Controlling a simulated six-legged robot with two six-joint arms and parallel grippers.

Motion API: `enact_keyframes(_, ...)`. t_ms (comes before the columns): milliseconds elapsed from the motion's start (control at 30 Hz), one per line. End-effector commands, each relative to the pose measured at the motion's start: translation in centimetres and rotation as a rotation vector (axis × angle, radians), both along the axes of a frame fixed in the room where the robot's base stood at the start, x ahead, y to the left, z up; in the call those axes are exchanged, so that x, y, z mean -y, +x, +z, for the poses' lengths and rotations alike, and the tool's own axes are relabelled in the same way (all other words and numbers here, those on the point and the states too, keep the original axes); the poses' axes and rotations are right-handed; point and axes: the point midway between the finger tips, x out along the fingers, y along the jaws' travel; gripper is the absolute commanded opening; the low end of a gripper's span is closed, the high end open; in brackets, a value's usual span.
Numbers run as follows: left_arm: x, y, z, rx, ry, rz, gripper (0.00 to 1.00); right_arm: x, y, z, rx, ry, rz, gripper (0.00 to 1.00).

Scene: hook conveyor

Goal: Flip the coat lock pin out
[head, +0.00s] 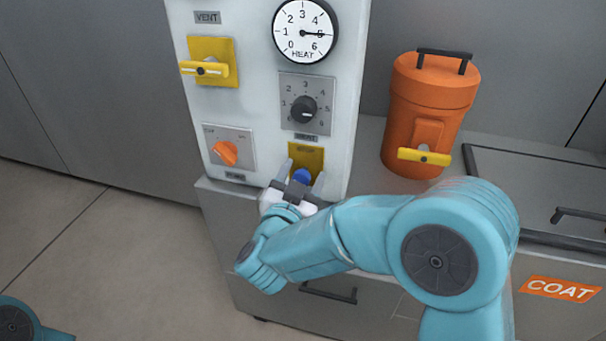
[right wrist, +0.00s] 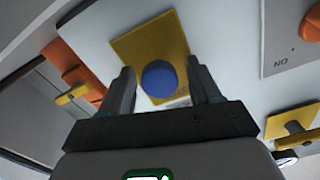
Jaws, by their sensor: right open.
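My right gripper (head: 303,173) is open in front of the control panel's lower right corner. Its fingers stand on either side of a round blue knob (head: 302,176) on a yellow plate (head: 306,154). The right wrist view shows the blue knob (right wrist: 160,78) between the two fingertips, with a gap on each side; whether the gripper touches the plate I cannot tell. An orange COAT label (head: 561,289) is on the grey cabinet front at right. No part is clearly marked as the coat lock pin. My left gripper is out of view; only a bit of the left arm shows.
The white panel (head: 262,95) carries a HEAT gauge (head: 305,31), a grey dial (head: 304,109), a yellow VENT handle (head: 205,68) and an orange switch (head: 225,152). An orange canister (head: 432,105) with a yellow handle stands right. The floor at left is clear.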

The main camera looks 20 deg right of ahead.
Motion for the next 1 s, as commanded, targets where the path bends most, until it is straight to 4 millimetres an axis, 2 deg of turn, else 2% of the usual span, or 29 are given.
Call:
enact_keyframes(67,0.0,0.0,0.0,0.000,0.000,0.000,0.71,0.0,0.0,0.0,0.000,0.000,0.000,0.63)
enact_keyframes(200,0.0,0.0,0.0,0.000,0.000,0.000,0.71,0.0,0.0,0.0,0.000,0.000,0.000,0.17)
enact_keyframes(267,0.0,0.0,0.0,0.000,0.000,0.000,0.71,0.0,0.0,0.0,0.000,0.000,0.000,0.00)
enact_keyframes(467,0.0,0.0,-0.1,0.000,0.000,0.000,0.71,-0.3,-0.4,0.0,0.002,0.000,0.003,0.00)
enact_keyframes(700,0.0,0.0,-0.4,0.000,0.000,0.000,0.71,-2.0,-3.0,0.1,0.003,0.000,0.002,0.00)
enact_keyframes(933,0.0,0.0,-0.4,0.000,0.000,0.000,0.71,-2.1,-3.1,0.1,0.004,0.000,0.000,0.00)
enact_keyframes(967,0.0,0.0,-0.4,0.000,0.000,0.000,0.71,-2.1,-3.1,0.1,0.004,0.000,0.000,0.40)
enact_keyframes(1000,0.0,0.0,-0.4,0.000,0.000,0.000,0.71,-2.1,-3.1,0.1,0.004,0.000,0.001,0.53)
